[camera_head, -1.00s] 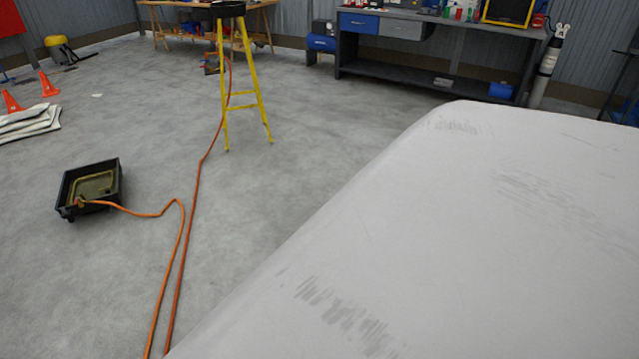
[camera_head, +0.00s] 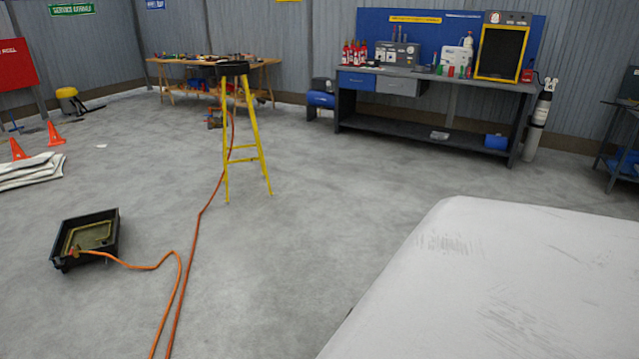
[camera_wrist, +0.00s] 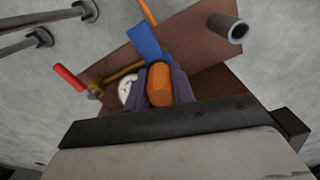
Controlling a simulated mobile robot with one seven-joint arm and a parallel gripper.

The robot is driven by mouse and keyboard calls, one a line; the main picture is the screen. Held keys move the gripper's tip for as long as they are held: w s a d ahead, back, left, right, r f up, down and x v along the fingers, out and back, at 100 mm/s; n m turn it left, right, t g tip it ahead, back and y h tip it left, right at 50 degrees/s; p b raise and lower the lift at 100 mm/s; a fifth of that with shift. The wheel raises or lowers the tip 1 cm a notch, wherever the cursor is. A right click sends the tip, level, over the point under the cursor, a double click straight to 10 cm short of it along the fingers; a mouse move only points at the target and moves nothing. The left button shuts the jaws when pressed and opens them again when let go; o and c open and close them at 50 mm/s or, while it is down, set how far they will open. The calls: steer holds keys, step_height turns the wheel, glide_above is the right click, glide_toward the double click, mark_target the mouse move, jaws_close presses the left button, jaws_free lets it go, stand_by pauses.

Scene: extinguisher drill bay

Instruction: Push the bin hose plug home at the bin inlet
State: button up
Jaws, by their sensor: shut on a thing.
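In the wrist view my gripper (camera_wrist: 160,88) has its two grey-purple fingers closed around an orange piece (camera_wrist: 160,82), which looks like the hose plug. Beyond the fingers are a blue bar (camera_wrist: 147,42), a white round gauge (camera_wrist: 127,90) and a brown panel (camera_wrist: 190,40) with a grey pipe stub (camera_wrist: 232,31). I cannot tell which part is the bin inlet, or whether the orange piece touches it. In the head view a black tray (camera_head: 117,236) with a murky yellowish inside sits on the floor, an orange hose (camera_head: 150,266) running to it. My gripper is outside the head view.
A workbench (camera_head: 430,95) and wooden table (camera_head: 160,64) line the back wall. A red-handled tool (camera_wrist: 70,78) shows in the wrist view. Floor between is open.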

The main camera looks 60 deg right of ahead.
steer(key=shift+f, duration=0.1)
steer(key=o, duration=1.1)
step_height(320, 180, up, 14)
steer(key=shift+f+b, duration=0.1)
steer(key=shift+b, duration=0.3)
